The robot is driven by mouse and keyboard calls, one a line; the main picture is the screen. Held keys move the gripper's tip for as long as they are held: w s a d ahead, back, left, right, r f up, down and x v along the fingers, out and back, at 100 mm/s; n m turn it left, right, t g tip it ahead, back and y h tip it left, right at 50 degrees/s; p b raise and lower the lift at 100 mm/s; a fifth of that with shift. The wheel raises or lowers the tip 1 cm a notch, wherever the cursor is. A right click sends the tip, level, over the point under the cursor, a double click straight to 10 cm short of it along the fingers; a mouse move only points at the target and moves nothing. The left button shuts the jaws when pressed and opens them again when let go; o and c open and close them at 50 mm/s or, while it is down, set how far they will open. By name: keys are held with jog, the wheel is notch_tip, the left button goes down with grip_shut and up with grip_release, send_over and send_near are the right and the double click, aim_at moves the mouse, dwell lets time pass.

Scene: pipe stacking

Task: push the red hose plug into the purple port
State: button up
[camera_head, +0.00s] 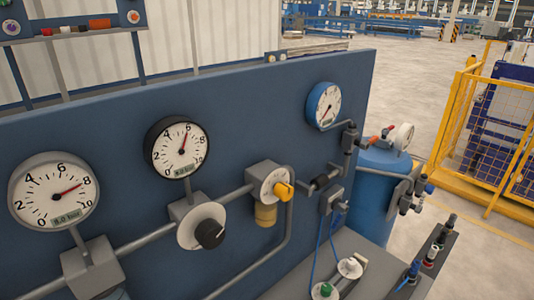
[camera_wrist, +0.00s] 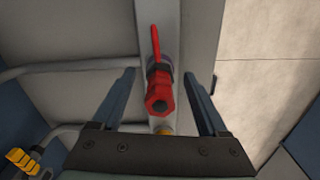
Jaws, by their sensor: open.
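In the wrist view, the red hose plug (camera_wrist: 158,95) shows as a red hexagonal body with its end toward the camera. A thin red piece runs from its far end up the picture. A dark band and a bit of purple (camera_wrist: 171,69), seemingly the purple port, show at that far end. I cannot tell how deep the plug sits. My gripper (camera_wrist: 160,76) is open, its two dark blue fingers on either side of the plug with a visible gap on both sides. My gripper is not in the head view, and I cannot make out the plug there for certain.
In the head view, a blue panel (camera_head: 235,120) carries gauges, grey pipes and a yellow knob (camera_head: 284,191). A strip with several coloured fittings (camera_head: 431,256) stands at lower right, near a blue tank (camera_head: 370,190). In the wrist view, a yellow knob (camera_wrist: 24,160) shows at lower left.

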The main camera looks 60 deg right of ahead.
notch_tip(320, 180, up, 13)
jog(key=shift+f+b, duration=0.1)
jog(key=shift+b, duration=0.25)
jog(key=shift+s, duration=0.1)
dwell(0.3)
